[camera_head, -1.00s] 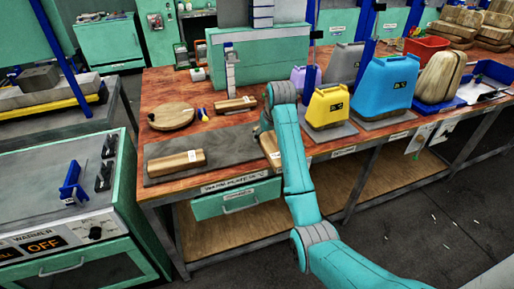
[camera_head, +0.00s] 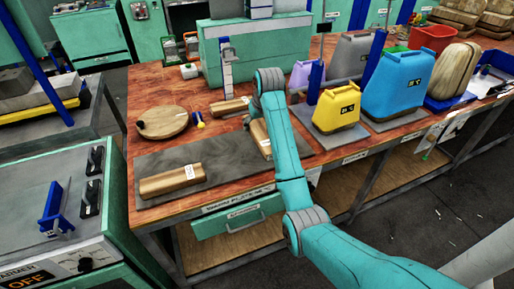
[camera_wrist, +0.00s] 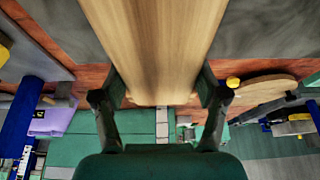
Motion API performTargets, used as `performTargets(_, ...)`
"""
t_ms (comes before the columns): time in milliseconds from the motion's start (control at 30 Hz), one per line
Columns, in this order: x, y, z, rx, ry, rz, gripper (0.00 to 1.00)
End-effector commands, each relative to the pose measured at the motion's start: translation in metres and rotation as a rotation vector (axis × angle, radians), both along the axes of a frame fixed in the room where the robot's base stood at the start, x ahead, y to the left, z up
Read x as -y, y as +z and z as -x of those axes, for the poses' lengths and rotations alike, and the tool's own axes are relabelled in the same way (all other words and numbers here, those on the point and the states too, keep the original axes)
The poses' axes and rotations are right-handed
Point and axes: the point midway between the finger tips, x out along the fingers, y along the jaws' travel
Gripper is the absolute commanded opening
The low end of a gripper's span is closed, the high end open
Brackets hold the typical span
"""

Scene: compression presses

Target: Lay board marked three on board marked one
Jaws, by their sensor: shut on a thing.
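My gripper (camera_head: 252,116) is shut on a wooden board (camera_head: 261,138), gripping it by its sides. In the wrist view the held board (camera_wrist: 160,45) runs between the two fingers (camera_wrist: 160,95). The arm partly hides this board in the head view. It is over the right part of the dark grey mat (camera_head: 215,165); its exact height is hard to tell. A second wooden board (camera_head: 172,181) with a small white label lies at the mat's left front. A third board (camera_head: 230,107) lies behind the mat, near an upright post. I cannot read the numbers on the labels.
A round wooden board (camera_head: 163,122) lies behind the mat at left. A yellow jug (camera_head: 335,112) and a blue jug (camera_head: 392,88) stand to the right of my arm. The mat between its front board and the held one is clear.

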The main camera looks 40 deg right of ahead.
Motion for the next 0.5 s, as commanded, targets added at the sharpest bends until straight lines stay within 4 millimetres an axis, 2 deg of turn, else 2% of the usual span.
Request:
performTargets(200, 0.0, -0.033, 0.001, -0.003, 0.0, -0.001, 0.2)
performTargets(500, 0.0, -0.071, 0.001, -0.003, 0.0, -0.001, 0.2)
